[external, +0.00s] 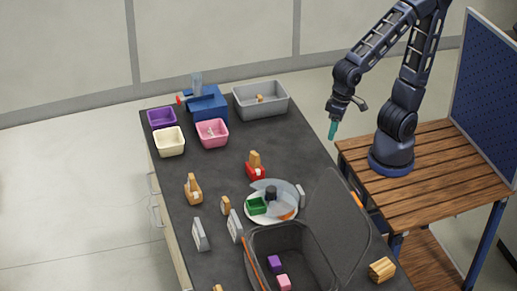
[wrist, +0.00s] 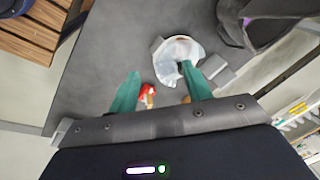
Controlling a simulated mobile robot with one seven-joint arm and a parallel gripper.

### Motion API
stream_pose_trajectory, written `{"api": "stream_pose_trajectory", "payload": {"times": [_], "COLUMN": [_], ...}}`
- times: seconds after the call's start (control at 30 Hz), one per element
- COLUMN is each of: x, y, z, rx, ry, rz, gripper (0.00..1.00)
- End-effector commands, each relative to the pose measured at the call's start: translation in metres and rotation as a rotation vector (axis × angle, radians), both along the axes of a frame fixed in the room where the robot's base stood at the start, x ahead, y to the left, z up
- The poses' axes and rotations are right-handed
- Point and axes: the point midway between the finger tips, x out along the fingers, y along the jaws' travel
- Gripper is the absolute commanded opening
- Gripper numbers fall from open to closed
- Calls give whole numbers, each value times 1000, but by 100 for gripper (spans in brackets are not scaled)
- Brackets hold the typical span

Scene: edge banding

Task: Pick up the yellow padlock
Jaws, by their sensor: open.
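I cannot clearly make out a yellow padlock. A small orange-tan item (external: 226,205) stands left of the round white plate (external: 268,215), and another small orange-tan item (external: 260,98) lies in the grey bin (external: 272,103); both are too small to identify. My gripper (external: 332,130) hangs above the right side of the dark table, apart from everything on it. In the wrist view my gripper (wrist: 163,86) has its teal fingers spread, with nothing held between them.
A red-based item with a wooden top (external: 256,168) and an orange one (external: 193,189) stand mid-table. Purple (external: 161,117), cream (external: 169,142) and pink (external: 212,132) bins sit at the back left. An open dark case (external: 290,232) fills the front.

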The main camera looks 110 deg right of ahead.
Motion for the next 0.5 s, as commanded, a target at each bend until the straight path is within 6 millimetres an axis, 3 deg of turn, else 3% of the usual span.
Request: {"api": "stream_pose_trajectory", "payload": {"times": [0.2, 0.5], "x": [18, 25], "y": [52, 124], "z": [-41, -105], "rx": [40, 49], "ry": [96, 198], "rz": [-222, -551], "gripper": [49, 49]}}
